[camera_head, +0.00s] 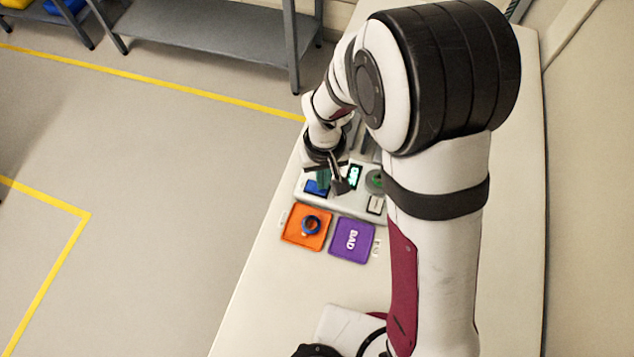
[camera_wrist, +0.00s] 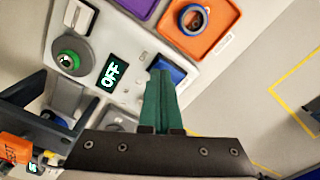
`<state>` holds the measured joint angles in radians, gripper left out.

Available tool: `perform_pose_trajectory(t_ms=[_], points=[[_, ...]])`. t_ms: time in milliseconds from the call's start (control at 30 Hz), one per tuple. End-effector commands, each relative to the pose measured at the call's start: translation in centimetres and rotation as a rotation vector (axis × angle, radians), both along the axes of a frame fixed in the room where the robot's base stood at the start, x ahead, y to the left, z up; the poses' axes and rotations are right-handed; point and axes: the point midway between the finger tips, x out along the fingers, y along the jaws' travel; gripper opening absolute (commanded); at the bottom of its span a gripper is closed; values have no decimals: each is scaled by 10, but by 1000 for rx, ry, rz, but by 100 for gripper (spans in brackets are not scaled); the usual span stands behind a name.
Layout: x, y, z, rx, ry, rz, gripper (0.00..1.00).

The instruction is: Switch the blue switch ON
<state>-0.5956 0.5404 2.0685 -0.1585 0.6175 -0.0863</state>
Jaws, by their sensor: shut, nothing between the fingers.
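The blue switch (camera_head: 315,188) is on a light grey control panel (camera_head: 342,207) on the table. In the wrist view the blue switch (camera_wrist: 168,70) is partly hidden behind my gripper (camera_wrist: 160,78), whose green fingers are shut together with nothing between them. The fingertips are over or at the edge of the switch; I cannot tell whether they touch it. A small display (camera_wrist: 113,72) beside the switch reads OFF. In the head view my gripper (camera_head: 333,186) is over the panel, close to the switch.
A green round knob (camera_wrist: 68,60) and a white rocker switch (camera_wrist: 79,17) are on the panel. An orange tray (camera_head: 296,238) with a blue ring (camera_head: 310,225) and a purple tray (camera_head: 352,241) marked BAD lie in front. Floor is open on the left.

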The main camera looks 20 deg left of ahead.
Motion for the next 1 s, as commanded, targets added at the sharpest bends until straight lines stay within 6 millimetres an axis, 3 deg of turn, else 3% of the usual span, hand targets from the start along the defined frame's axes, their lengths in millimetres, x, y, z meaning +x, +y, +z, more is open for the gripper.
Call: perform_pose_trajectory(t_ms=[700,1000], points=[[0,0,-10,0,0,0,0],[0,0,18,2,-1,-1,0]])
